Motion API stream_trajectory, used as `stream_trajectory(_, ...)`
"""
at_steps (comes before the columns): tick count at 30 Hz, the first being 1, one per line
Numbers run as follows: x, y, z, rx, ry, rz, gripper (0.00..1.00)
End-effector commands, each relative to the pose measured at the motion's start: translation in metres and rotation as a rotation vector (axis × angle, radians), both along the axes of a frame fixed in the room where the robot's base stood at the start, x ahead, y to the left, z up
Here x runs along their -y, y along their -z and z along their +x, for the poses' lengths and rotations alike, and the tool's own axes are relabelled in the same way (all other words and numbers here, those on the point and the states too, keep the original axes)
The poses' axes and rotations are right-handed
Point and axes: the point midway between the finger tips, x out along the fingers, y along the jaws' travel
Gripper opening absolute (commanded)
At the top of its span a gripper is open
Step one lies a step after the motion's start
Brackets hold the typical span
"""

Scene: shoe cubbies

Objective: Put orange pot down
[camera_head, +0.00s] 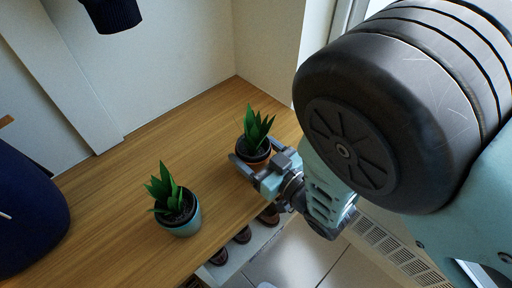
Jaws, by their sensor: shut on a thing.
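The orange pot (258,155) holds a green spiky plant (256,126) and is upright at the right part of the wooden top (150,225), near its front edge. My gripper (252,166) reaches in from the right and is shut on the orange pot, with a finger showing at its left side. The far finger is partly hidden by the pot and the gripper body. I cannot tell whether the pot's base touches the wood.
A teal pot (186,222) with a similar plant stands to the left on the wood. A dark blue rounded object (30,215) is at the far left. Shoes (243,235) sit in cubbies below the front edge. The wood behind the pots is clear up to the wall.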

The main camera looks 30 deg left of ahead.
Motion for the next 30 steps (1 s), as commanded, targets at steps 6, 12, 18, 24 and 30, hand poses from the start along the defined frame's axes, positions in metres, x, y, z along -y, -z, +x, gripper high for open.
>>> stream_trajectory(6, 0.0, 0.001, 0.0, 0.001, 0.0, 0.002, 0.45)
stream_trajectory(12, 0.0, 0.002, 0.0, 0.0, -0.001, 0.0, 0.94)
stream_trajectory(18, 0.0, 0.001, 0.0, 0.0, -0.001, 0.0, 0.94)
stream_trajectory(24, 0.015, -0.002, -0.004, -0.001, 0.001, -0.004, 0.94)
stream_trajectory(30, 0.055, -0.003, -0.015, -0.005, 0.003, -0.005, 0.94)
